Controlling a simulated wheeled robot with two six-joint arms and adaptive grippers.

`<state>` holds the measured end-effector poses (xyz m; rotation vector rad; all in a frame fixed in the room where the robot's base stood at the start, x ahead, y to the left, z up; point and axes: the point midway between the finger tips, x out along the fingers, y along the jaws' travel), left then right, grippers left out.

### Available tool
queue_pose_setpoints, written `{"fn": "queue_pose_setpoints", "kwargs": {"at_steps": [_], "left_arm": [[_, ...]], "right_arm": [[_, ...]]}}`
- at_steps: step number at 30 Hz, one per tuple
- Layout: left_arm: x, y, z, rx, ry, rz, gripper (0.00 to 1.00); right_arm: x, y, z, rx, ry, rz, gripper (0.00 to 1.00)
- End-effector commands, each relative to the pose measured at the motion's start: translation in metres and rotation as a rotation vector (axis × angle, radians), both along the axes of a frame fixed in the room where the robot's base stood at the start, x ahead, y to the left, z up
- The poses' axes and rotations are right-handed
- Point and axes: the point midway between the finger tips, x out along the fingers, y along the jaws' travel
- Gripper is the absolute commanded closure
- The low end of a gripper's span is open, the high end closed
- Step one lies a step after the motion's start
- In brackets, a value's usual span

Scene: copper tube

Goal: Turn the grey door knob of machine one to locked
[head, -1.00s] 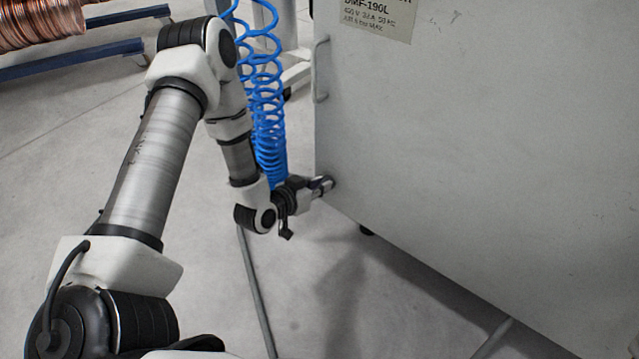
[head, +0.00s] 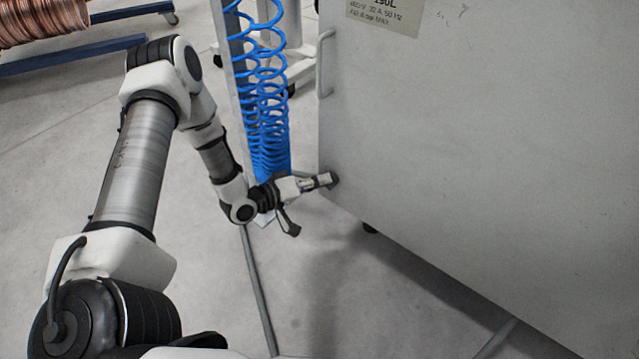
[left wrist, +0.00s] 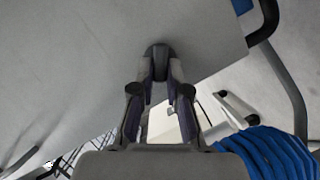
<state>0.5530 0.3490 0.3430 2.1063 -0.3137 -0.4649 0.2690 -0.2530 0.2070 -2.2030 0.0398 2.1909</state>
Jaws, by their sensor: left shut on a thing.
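The grey door knob (left wrist: 160,56) is on the pale grey door of the machine (head: 470,150), near the door's lower left corner. In the left wrist view it sits between the fingertips of my left gripper (left wrist: 160,90), which is shut on it. In the head view the left gripper (head: 325,180) reaches in from the left, and the knob (head: 333,179) shows only as a dark bit at the fingertips. The marking that would tell locked from unlocked is not visible. My right gripper is not in view.
A vertical door handle (head: 324,62) is above the knob on the door's left edge. A blue coiled hose (head: 265,120) hangs close behind my left wrist. A copper coil (head: 40,20) on a blue stand is at the far left. Open floor lies below the arm.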

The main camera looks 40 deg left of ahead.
Motion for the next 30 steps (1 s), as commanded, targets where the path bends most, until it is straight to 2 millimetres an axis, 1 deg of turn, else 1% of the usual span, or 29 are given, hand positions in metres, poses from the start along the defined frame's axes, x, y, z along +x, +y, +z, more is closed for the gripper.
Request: {"fn": "queue_pose_setpoints", "kwargs": {"at_steps": [1,9,15,21,30], "left_arm": [[0.004,0.001,-0.001,-0.037,-0.009,-0.003,1.00],[0.005,0.002,-0.004,-0.283,0.011,-0.005,1.00],[0.005,0.002,-0.005,-0.431,0.021,-0.006,1.00],[0.005,0.002,-0.005,-0.528,0.030,-0.007,1.00],[0.005,0.002,-0.003,-0.581,0.034,-0.006,1.00]], "right_arm": [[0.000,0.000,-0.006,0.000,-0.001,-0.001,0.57],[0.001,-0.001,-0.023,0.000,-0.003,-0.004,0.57],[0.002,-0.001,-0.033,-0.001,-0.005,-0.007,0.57],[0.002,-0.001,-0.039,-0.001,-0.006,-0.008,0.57],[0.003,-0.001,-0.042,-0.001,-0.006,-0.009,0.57]]}}
